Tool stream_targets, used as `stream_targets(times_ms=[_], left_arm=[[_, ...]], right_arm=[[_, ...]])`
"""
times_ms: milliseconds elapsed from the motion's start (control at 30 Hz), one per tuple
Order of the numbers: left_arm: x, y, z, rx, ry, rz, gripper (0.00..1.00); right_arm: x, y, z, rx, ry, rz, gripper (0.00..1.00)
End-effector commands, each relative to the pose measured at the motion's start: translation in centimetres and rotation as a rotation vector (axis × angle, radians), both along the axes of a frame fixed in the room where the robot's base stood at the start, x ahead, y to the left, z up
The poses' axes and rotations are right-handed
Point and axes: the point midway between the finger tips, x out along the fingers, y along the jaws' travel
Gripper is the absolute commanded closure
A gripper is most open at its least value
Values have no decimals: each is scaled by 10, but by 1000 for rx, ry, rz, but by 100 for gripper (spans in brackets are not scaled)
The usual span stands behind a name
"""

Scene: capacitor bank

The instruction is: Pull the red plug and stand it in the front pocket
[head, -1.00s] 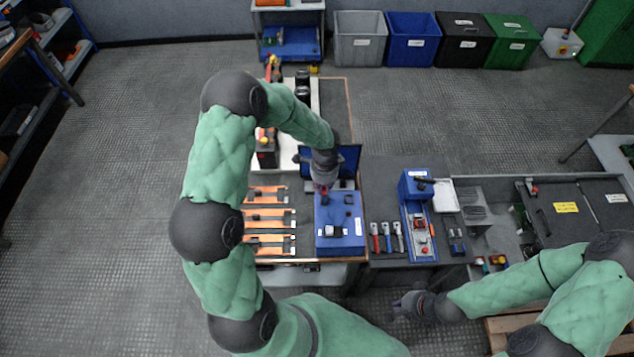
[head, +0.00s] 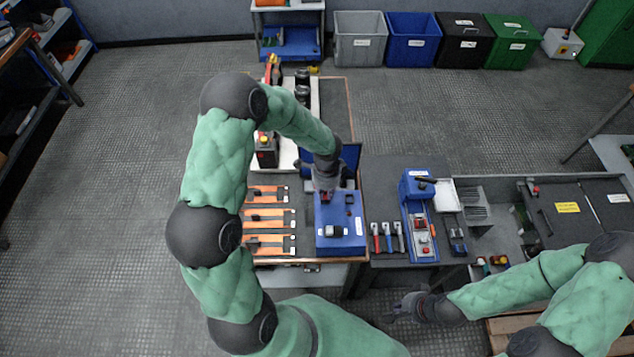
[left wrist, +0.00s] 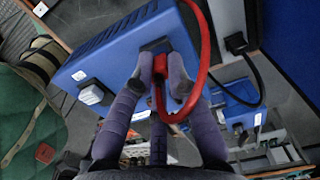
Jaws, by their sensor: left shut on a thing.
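The blue box (head: 322,218) stands on the table in the middle of the head view. My left gripper (head: 326,192) is over its far part, pointing down. In the left wrist view my left gripper (left wrist: 163,84) is shut on the red plug (left wrist: 160,66), whose red cable (left wrist: 206,50) loops to the right. The plug is by a dark opening (left wrist: 156,46) in the blue box (left wrist: 118,46); the fingers hide whether it sits inside. A pale block (head: 335,231) is on the box's near part. My right gripper (head: 398,308) is low at the right; its fingers are too small to judge.
Orange strips (head: 268,214) lie left of the box. Several handled tools (head: 387,238) and a blue fixture (head: 416,186) stand to its right. In the left wrist view a black plug (left wrist: 237,43) with a black cable is near the red cable.

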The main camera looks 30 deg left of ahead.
Motion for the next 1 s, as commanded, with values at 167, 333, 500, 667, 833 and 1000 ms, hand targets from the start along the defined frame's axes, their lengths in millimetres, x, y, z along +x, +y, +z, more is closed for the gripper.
stream_targets(times_ms=[167,333,500,667,833,1000], left_arm=[[0,0,-7,0,0,0,100],[0,0,-6,0,0,0,100],[0,0,-7,0,0,0,100],[0,0,-9,0,0,0,100],[0,0,-12,0,0,0,100],[0,0,-15,0,0,0,100]], right_arm=[[0,0,-6,0,0,0,100],[0,0,-5,0,0,0,100],[0,0,-5,0,0,0,100],[0,0,-7,0,0,0,100],[0,0,-10,0,0,0,100],[0,0,-12,0,0,0,100]])
